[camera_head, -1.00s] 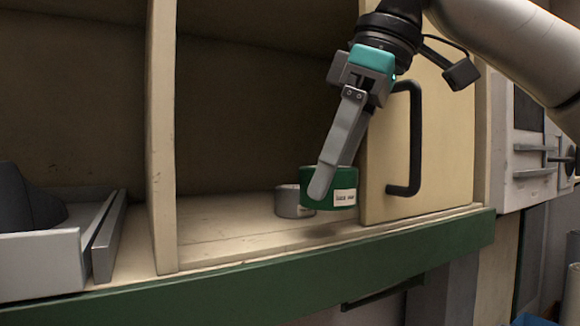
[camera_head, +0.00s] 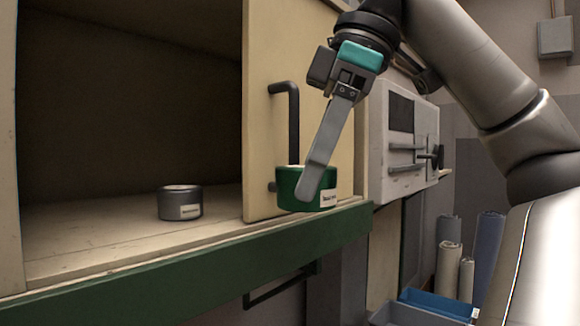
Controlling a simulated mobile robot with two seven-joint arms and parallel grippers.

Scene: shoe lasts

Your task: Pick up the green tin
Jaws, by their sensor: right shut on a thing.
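The green tin (camera_head: 288,190) has a white label on its side and is held upright in my right gripper (camera_head: 312,185). My right gripper comes down from above and is shut on the tin, one finger across its near side. The tin is in front of the sliding door, near the front edge of the shelf; I cannot tell its exact height above the edge. Part of the tin is hidden behind the finger. My left gripper is not in view.
A grey tin (camera_head: 180,203) with a white label stands on the shelf (camera_head: 110,235) inside the open cabinet. A cream door (camera_head: 262,130) with a dark handle (camera_head: 292,120) is behind the gripper. A blue bin (camera_head: 440,303) and several rolls (camera_head: 485,255) stand at lower right.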

